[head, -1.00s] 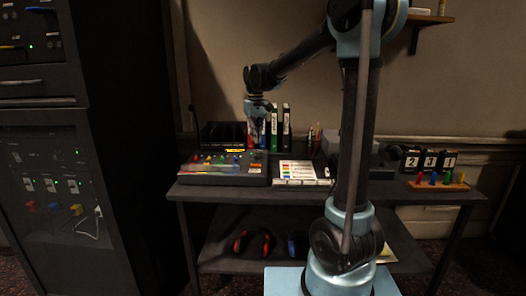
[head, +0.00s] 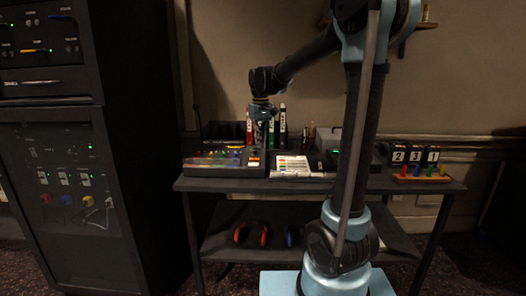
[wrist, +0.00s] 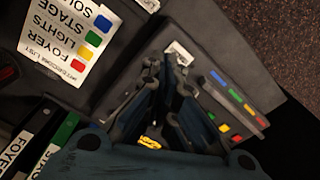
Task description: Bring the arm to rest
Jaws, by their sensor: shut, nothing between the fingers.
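My gripper (head: 262,138) hangs fingers-down from the bent arm over the right part of the mixing desk (head: 213,168), in front of the upright binders. In the wrist view its two fingers (wrist: 165,75) are shut and empty above the dark desk. The desk's blue, green, yellow and red controls (wrist: 238,104) show to the right of the fingers. The gap between fingertips and desk cannot be judged.
A colour-coded card (head: 292,165) lies right of the mixing desk; it also shows in the wrist view (wrist: 72,38). Binders (head: 283,125) stand behind. Number blocks (head: 414,154) and coloured pegs (head: 423,172) sit at the table's right. A dark rack (head: 60,150) stands left. Headphones (head: 251,236) lie on the lower shelf.

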